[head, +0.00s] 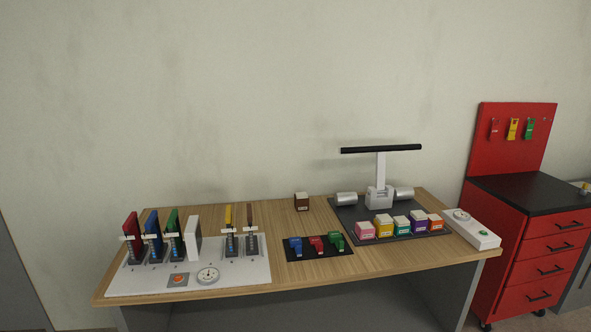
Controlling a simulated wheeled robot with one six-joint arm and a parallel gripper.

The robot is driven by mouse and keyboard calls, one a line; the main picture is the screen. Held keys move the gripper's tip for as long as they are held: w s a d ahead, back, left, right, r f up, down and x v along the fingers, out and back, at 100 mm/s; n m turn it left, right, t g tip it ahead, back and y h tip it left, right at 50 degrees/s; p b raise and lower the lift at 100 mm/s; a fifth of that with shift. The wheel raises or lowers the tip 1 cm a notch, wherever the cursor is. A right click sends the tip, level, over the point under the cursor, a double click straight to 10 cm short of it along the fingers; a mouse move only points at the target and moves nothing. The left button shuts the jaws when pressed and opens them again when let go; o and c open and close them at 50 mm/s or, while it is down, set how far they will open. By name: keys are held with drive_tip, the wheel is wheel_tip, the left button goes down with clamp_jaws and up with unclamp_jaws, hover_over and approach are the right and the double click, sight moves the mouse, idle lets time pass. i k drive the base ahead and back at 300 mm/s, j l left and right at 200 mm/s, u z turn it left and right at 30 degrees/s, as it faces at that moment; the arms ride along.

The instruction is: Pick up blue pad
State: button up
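A small blue block (295,246), with a light label on its front, sits on the left of a small black mat (320,254) at the table's front middle. It looks like the blue pad, but at this size I cannot be sure. Beside it on the same mat are a red block (316,244) and a green block (336,241). Another blue thing, a tall upright blue piece (152,228), stands in a holder on the white board at the left. My gripper is not in view.
The white board (128,285) also holds red, green, white, yellow and brown upright pieces and a dial (207,275). A machine (380,196) with a black overhead bar stands behind several coloured boxes at right. Bare wood (275,220) lies behind the small mat.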

sight(296, 243)
drive_tip(key=i+l+u, duration=0.3)
drive_tip(key=i, duration=0.35)
drive_tip(key=i+l+u, duration=0.3)
drive_tip(key=i, duration=0.3)
drive_tip(key=i+l+u, duration=0.35)
drive_tip(key=i+l, duration=0.15)
drive_tip(key=i, duration=0.1)
